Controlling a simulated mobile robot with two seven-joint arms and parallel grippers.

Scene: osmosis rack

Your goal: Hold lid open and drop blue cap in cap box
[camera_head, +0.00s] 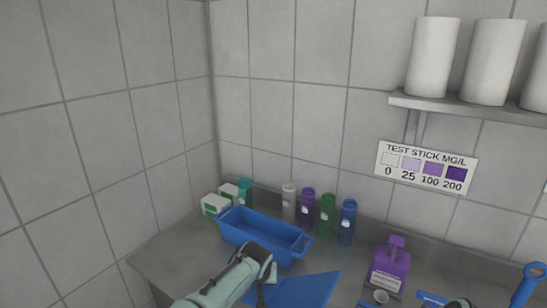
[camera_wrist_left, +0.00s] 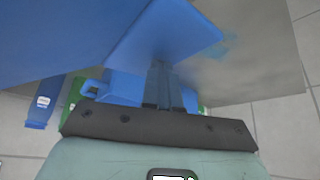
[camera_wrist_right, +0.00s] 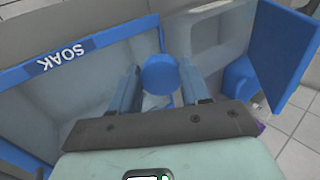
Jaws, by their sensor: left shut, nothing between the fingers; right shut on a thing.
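In the right wrist view the blue cap (camera_wrist_right: 160,73) is between the fingers of my right gripper (camera_wrist_right: 160,88), which is shut on it. It is over blue-rimmed, pale compartments; one rim (camera_wrist_right: 75,52) reads SOAK. A blue panel (camera_wrist_right: 285,50), apparently the raised lid, stands at the right of the compartments. My left gripper (camera_wrist_left: 160,72) is shut and empty, with its tips at a flat blue panel (camera_wrist_left: 165,32) in the left wrist view. In the head view the left gripper (camera_head: 266,272) is beside a tilted blue panel (camera_head: 300,290). Contact is unclear.
A blue tray (camera_head: 262,228) stands behind my left gripper on the grey counter (camera_head: 180,255). Several bottles, including a blue one (camera_head: 347,222), line the wall. A purple dispenser (camera_head: 390,270) stands to the right.

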